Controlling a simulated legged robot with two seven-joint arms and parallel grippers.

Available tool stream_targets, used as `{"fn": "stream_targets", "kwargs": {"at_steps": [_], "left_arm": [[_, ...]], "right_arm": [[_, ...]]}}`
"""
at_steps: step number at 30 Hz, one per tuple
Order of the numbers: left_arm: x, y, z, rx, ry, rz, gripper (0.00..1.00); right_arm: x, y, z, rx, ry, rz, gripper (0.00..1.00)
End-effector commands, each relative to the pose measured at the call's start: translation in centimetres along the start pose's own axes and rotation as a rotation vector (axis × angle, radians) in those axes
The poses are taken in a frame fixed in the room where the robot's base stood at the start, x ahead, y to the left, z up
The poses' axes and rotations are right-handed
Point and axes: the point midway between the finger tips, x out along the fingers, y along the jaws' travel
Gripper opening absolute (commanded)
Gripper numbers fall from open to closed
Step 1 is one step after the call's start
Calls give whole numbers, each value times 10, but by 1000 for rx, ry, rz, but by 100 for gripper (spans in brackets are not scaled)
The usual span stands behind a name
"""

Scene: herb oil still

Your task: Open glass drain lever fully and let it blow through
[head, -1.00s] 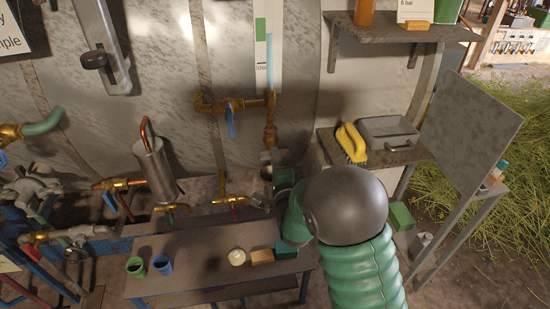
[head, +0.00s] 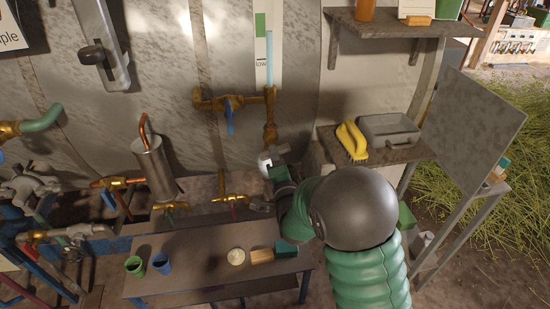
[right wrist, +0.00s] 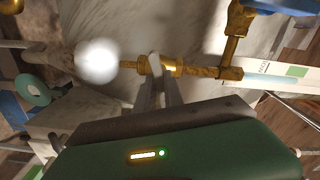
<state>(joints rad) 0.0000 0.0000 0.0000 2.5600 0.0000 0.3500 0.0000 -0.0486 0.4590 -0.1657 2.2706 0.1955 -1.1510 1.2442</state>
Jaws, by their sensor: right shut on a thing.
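The sight glass (head: 269,62) with its blue column stands on the tank front, and its brass drain pipe (head: 270,130) runs down below it. In the right wrist view the brass drain valve (right wrist: 160,66) has a pale lever (right wrist: 155,68) that lies between my fingers. My right gripper (right wrist: 157,92) is shut on this lever. In the head view the right gripper (head: 268,162) is at the bottom of the drain pipe, and its hand hides the lever. A bright white puff (right wrist: 97,62) hangs at the valve's outlet end; it also shows in the head view (head: 264,160). My left gripper is out of view.
A brass side valve with a blue handle (head: 230,117) sits left of the drain pipe. A low bench (head: 200,268) below holds two cups, a round pale piece and blocks. A side shelf (head: 398,155) on the right carries a yellow brush (head: 352,141) and a grey box.

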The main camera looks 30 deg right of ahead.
Motion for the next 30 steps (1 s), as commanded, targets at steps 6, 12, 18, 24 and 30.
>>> {"fn": "stream_targets", "kwargs": {"at_steps": [6, 12, 18, 24, 30], "left_arm": [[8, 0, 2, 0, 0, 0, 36], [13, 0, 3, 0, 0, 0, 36], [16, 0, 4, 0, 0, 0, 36], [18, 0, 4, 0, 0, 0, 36], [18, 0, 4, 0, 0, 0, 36]], "right_arm": [[-2, 7, 1, -204, -2, 12, 0], [-2, 7, 1, -394, -4, 13, 0], [-2, 7, 0, -584, -5, 13, 0], [-2, 7, 1, -774, -8, 13, 0], [-2, 7, 1, -958, -10, 14, 0]]}}
